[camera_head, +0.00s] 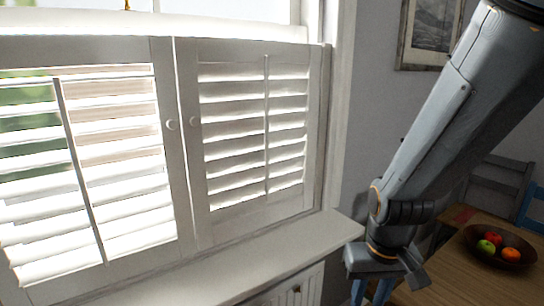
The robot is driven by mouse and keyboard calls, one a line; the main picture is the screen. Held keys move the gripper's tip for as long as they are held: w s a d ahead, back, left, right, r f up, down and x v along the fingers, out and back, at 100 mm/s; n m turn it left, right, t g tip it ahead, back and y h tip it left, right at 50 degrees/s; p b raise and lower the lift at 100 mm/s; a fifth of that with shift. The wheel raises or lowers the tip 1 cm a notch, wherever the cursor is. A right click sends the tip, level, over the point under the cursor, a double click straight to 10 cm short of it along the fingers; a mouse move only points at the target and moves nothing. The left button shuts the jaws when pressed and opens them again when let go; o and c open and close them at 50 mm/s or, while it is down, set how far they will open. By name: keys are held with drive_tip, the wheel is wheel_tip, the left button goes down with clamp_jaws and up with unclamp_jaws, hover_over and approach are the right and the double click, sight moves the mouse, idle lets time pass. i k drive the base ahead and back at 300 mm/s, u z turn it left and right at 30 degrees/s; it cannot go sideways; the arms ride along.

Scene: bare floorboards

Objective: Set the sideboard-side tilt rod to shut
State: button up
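A pair of white louvred shutters stands in the window. The left panel has a slim upright tilt rod (79,165) down its middle. Its slats stand open, with bright light and greenery showing between them. The right panel has its own tilt rod (267,125), and its slats are tilted with narrower bright gaps. No sideboard can be made out, so I cannot tell which rod is on its side. My gripper (390,278) points down at the lower right, apart from both rods. Its fingers look spread and I see nothing held; the tips are partly unclear.
A white window sill (290,252) juts out below the shutters. Small round knobs (171,124) sit near the panels' meeting edge. A wooden table (465,287) with a fruit bowl (499,246) and blue chairs stands at right. A framed picture (430,35) hangs behind my arm.

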sight(60, 95)
drive_tip(key=u, duration=0.35)
drive_tip(key=i, duration=0.8)
drive_tip(key=u, duration=0.25)
drive_tip(key=k, duration=1.2)
drive_tip(key=u, duration=1.1)
drive_tip(key=i, duration=1.2)
drive_tip(key=z, duration=0.05)
drive_tip(key=k, duration=0.75)
